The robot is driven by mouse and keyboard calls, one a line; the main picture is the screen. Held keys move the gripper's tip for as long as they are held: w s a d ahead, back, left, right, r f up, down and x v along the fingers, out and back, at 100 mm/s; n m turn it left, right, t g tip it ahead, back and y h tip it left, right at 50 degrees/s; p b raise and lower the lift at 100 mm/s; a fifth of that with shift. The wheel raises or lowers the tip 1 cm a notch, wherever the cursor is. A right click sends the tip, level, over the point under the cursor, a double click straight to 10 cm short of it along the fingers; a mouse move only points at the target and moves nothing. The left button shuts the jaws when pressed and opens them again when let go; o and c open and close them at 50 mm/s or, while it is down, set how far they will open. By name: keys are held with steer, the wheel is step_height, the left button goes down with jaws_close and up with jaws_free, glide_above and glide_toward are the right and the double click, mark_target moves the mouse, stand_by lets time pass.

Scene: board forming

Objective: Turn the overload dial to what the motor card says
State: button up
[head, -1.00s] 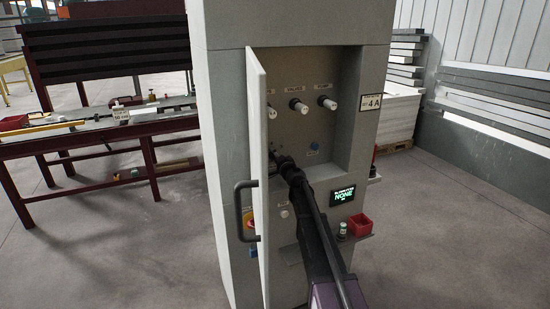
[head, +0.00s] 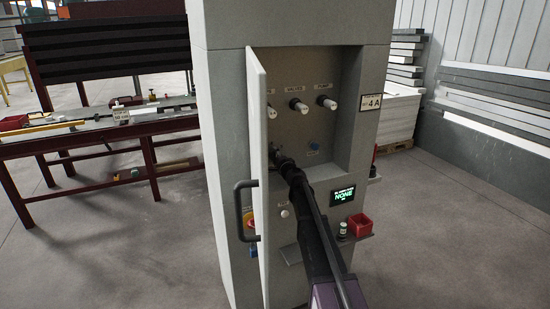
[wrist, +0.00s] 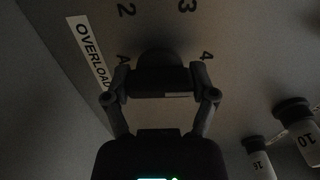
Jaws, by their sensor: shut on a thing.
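My gripper (wrist: 160,82) is shut on the dark round overload dial (wrist: 160,58) in the wrist view. The OVERLOAD label (wrist: 92,58) lies left of the dial, and the numbers 2, 3 and 4 are printed around it. The dial's pointer cannot be made out. In the head view my gripper (head: 277,160) reaches into the cabinet, and the dial is hidden behind it and the door. The motor card (head: 371,102) on the cabinet's right front reads 4 A. A small display (head: 343,196) below it shows NONE in green.
The open cabinet door (head: 257,180) with its dark handle stands close left of my arm. White knobs (head: 298,105) line the panel above. Fuse-like cylinders marked 10 (wrist: 301,138) and 16 (wrist: 260,160) are right of my gripper. A red bin (head: 360,225) sits on a side shelf.

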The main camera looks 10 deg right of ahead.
steer(key=o, duration=1)
steer(key=shift+w, duration=0.15)
steer(key=shift+o, duration=0.2)
steer(key=shift+s, duration=0.25)
steer(key=v, duration=1.1)
steer(key=shift+s, duration=0.35)
